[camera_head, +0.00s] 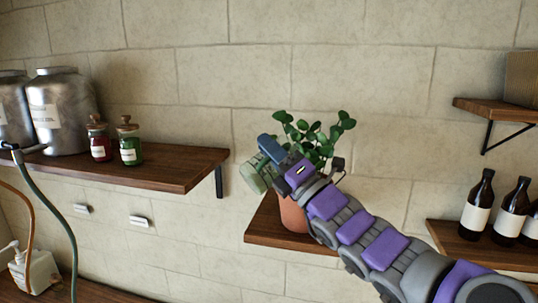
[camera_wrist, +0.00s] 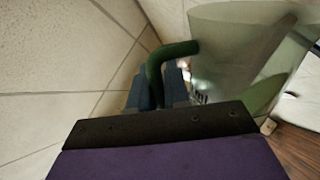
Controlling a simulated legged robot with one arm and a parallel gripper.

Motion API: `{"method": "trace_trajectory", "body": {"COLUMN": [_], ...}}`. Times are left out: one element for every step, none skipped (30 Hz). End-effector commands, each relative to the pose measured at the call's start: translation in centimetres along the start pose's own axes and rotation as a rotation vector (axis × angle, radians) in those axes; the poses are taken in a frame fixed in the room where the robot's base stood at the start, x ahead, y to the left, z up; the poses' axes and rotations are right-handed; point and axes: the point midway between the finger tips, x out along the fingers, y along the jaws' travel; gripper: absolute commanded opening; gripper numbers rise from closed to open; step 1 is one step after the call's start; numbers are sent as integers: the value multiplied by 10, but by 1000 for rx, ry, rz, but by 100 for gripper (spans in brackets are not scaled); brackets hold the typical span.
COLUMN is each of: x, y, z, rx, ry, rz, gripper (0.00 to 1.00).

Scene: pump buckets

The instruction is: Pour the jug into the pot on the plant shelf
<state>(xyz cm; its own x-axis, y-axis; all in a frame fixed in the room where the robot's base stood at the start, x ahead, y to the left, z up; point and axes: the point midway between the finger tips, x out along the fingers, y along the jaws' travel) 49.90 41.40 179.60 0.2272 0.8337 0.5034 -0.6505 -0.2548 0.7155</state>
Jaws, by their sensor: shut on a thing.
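The jug (camera_head: 254,174) is translucent and pale green. It hangs in the air left of the plant and seems tilted; my gripper partly hides it. My gripper (camera_head: 272,150) is shut on its dark green handle (camera_wrist: 172,56). The wrist view shows the clear jug body (camera_wrist: 235,45) to the right of the blue fingers (camera_wrist: 160,90), with a green patch low in it. The terracotta pot (camera_head: 291,216) holds a leafy green plant (camera_head: 318,140) and stands on the wooden plant shelf (camera_head: 266,226). My arm hides the pot's right side and rim.
A wooden shelf (camera_head: 185,170) at left bears metal canisters (camera_head: 62,110), a red jar (camera_head: 99,142) and a green jar (camera_head: 130,145). Dark bottles (camera_head: 478,205) stand on a shelf at right, below a higher shelf (camera_head: 492,108). The wall is close behind.

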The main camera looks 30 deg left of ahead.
Motion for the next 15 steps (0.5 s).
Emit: {"method": "trace_trajectory", "body": {"x": [2, 2, 2, 2, 2, 1, 1, 1, 2, 2, 2, 2, 2, 3, 4], "y": [4, 4, 5, 5, 5, 6, 6, 6, 7, 7, 8, 7, 7, 7, 7], "z": [4, 4, 6, 7, 8, 9, 10, 10, 12, 13, 14, 15, 16, 17, 17], "rx": [10, 15, 22, 27, 32, 40, 45, 50, 61, 69, 77, 88, 96, 104, 115], "ry": [-7, -10, -15, -19, -23, -28, -32, -35, -42, -47, -53, -60, -66, -70, -76], "rz": [1, 1, 1, 1, 1, 1, 0, 0, 0, 0, -1, -3, -4, -5, -6], "gripper": [0, 0, 0, 0, 0, 0, 0, 0, 0, 0, 0, 0, 0, 0, 0]}}
